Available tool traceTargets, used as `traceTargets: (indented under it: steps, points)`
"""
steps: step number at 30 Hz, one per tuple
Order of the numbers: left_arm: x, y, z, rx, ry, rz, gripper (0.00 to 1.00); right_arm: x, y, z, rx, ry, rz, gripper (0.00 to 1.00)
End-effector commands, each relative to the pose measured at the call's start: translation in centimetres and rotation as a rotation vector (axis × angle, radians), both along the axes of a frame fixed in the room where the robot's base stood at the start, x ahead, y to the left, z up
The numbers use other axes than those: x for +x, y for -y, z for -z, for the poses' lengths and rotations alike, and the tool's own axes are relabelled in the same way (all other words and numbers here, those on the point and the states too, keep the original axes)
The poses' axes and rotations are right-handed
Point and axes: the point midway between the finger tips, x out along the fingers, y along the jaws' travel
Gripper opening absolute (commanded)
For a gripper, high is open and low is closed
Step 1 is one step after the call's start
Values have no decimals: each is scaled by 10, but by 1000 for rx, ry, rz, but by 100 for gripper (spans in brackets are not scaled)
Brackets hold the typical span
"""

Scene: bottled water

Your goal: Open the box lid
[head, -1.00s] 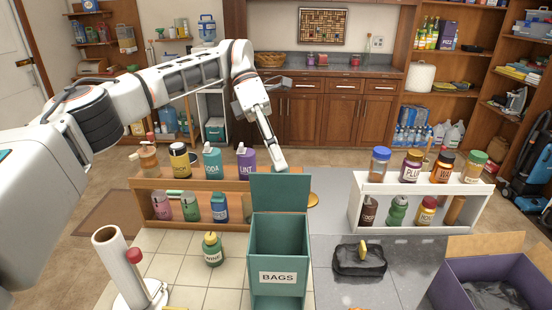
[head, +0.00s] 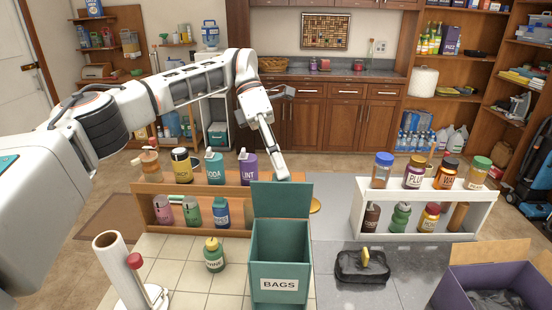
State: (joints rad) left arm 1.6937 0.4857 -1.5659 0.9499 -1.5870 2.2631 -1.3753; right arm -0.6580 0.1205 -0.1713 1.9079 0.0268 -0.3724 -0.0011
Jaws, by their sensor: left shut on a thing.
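The teal box labelled BAGS (head: 279,262) stands at the front middle on the tabletop. Its lid (head: 281,201) stands upright at the back edge, and the dark inside of the box shows. My left gripper (head: 284,175) reaches in from the upper left and points down at the lid's top edge. It is shut on the lid there; the fingertips are small and the exact hold is hard to see. My right gripper is not in view.
Left of the box are a green bottle (head: 214,254) and a paper towel holder (head: 122,272). A wooden rack (head: 144,187) of bottles stands behind. Right are a black pouch (head: 362,268), a white rack (head: 391,236) of jars and an open purple box (head: 462,268).

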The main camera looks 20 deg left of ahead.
Motion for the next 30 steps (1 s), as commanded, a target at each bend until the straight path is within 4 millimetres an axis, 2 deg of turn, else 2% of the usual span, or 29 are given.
traceTargets:
  steps: [1, 2, 11, 18, 30]
  points:
    - [4, -5, 7, 18, 8, -2, 25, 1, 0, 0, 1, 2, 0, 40]
    - [5, -7, 4, 18, 8, -2, 25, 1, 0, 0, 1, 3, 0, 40]
    - [20, -27, -34, 9, 8, -4, 25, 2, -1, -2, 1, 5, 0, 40]
    - [26, -36, -50, 6, 3, 0, 25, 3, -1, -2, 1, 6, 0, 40]
    - [27, -38, -56, -1, 3, 1, 25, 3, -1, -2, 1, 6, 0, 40]
